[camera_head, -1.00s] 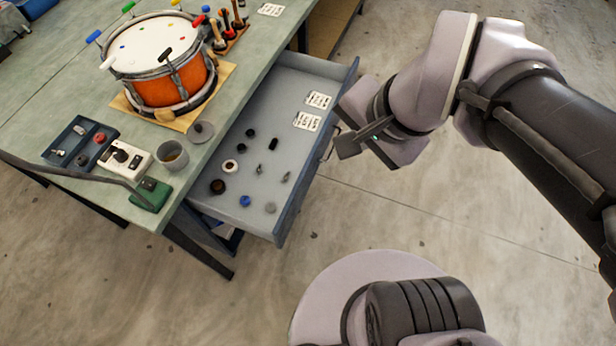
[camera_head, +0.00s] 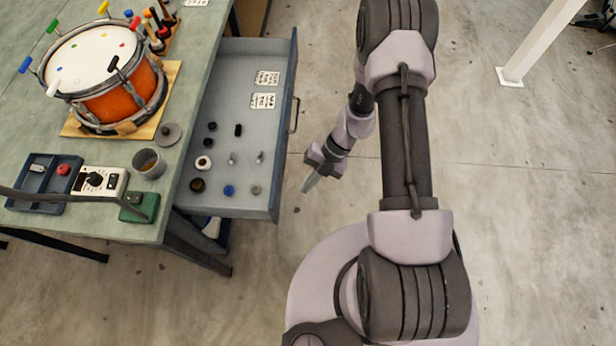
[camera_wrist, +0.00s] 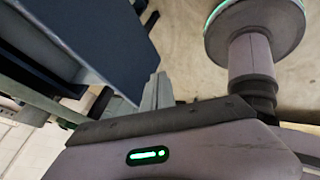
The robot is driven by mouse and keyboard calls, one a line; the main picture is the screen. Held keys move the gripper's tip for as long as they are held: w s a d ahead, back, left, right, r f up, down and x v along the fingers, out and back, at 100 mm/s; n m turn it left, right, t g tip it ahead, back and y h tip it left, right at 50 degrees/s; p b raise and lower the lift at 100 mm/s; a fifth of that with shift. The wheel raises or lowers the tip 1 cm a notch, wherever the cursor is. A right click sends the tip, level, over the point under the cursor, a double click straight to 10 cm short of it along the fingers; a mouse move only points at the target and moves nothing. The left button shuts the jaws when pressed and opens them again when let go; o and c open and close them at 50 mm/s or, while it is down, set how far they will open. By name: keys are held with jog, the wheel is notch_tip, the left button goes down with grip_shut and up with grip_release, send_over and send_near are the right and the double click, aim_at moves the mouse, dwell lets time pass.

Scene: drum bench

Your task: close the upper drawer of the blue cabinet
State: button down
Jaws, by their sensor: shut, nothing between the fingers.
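The upper drawer (camera_head: 225,205) of the blue cabinet is pulled far out from under the workbench. Several small parts and two printed cards lie in it. Its front panel (camera_head: 287,130) carries a dark handle (camera_head: 295,115) on its outer face. My gripper (camera_head: 306,187) is shut and empty, to the right of the drawer front and apart from it, with its fingers pointing down and left. In the wrist view the shut fingers (camera_wrist: 158,92) show near the blue drawer front (camera_wrist: 95,40). Most of the cabinet body is hidden under the bench.
The workbench (camera_head: 150,215) holds an orange drum (camera_head: 110,85), a cup (camera_head: 149,163), a control box (camera_head: 97,181) and a parts tray (camera_head: 42,178). Floor to the right of the drawer is clear up to a white post (camera_head: 540,40).

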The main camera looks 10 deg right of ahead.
aim_at(278, 204)
jog(key=a+f+b, duration=0.1)
jog(key=a, duration=0.1)
jog(key=a+f, duration=0.1)
jog(key=a, duration=0.1)
jog(key=a+f+b, duration=0.1)
jog(key=a, duration=0.1)
jog(key=shift+w+a+f+b, duration=0.1)
jog(key=shift+a+f+b, duration=0.1)
jog(key=shift+f+b, duration=0.1)
jog(key=shift+a, duration=0.1)
